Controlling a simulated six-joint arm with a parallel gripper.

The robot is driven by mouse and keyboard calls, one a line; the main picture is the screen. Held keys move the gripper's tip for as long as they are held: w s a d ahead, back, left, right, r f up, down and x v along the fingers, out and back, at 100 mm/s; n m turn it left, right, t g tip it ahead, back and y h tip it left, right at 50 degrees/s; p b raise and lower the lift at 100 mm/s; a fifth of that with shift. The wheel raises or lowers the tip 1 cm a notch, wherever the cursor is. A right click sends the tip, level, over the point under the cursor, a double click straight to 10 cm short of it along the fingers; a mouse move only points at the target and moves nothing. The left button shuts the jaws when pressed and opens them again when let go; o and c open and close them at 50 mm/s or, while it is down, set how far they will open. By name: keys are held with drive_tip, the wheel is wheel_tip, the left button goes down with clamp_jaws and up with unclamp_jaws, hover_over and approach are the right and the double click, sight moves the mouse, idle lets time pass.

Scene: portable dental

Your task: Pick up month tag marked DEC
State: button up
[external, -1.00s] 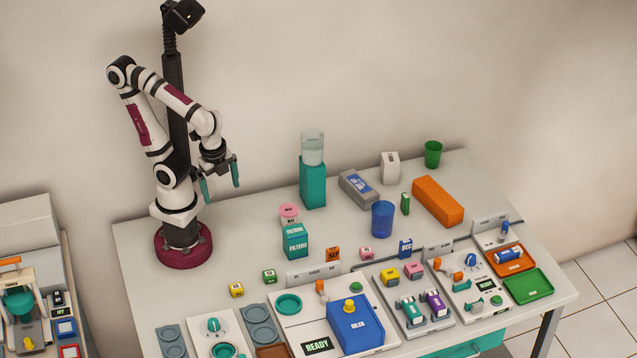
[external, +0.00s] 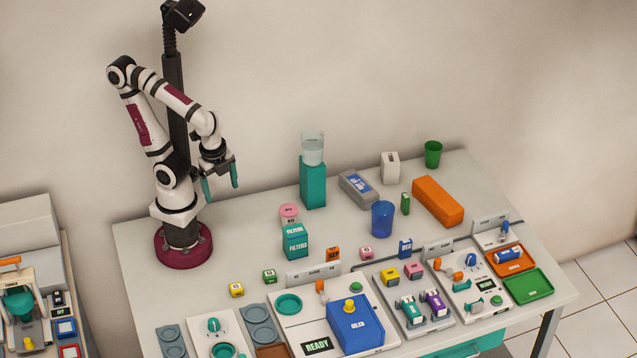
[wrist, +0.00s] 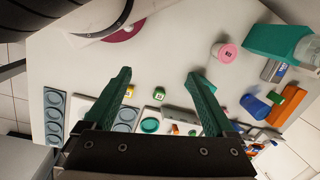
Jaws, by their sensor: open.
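A small blue tag (external: 405,248) stands on the white table right of centre, behind the yellow and pink blocks. Its white lettering looks like DEC, but it is small. My gripper (external: 221,192) is open and empty, raised above the left part of the table, far to the left of the blue tag. In the wrist view my gripper (wrist: 159,76) shows two teal fingers spread wide with nothing between them. I cannot pick out the blue tag clearly in the wrist view.
An orange tag (external: 333,254) and a pink tag (external: 366,253) stand left of the blue one. A blue cup (external: 382,219) is behind it. A teal filter box (external: 295,241) and water dispenser (external: 313,180) stand nearer my arm. The table's left back area is clear.

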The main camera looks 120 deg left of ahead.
drive_tip(key=c, duration=0.5)
drive_tip(key=shift+o, duration=0.2)
drive_tip(key=w+a+m+g+y, duration=0.1)
drive_tip(key=w+a+m+y, duration=0.2)
drive_tip(key=w+a+y, duration=0.6)
drive_tip(key=m+t+h, duration=0.1)
drive_tip(key=m+t, duration=1)
drive_tip(key=m, duration=0.7)
hover_over(400, 244)
drive_tip(key=s+d, duration=0.9)
wheel_tip(400, 244, down, 14)
drive_tip(key=shift+r, duration=0.25)
drive_tip(key=x, duration=1.5)
drive_tip(key=shift+f, duration=0.45)
drive_tip(key=shift+c, duration=0.2)
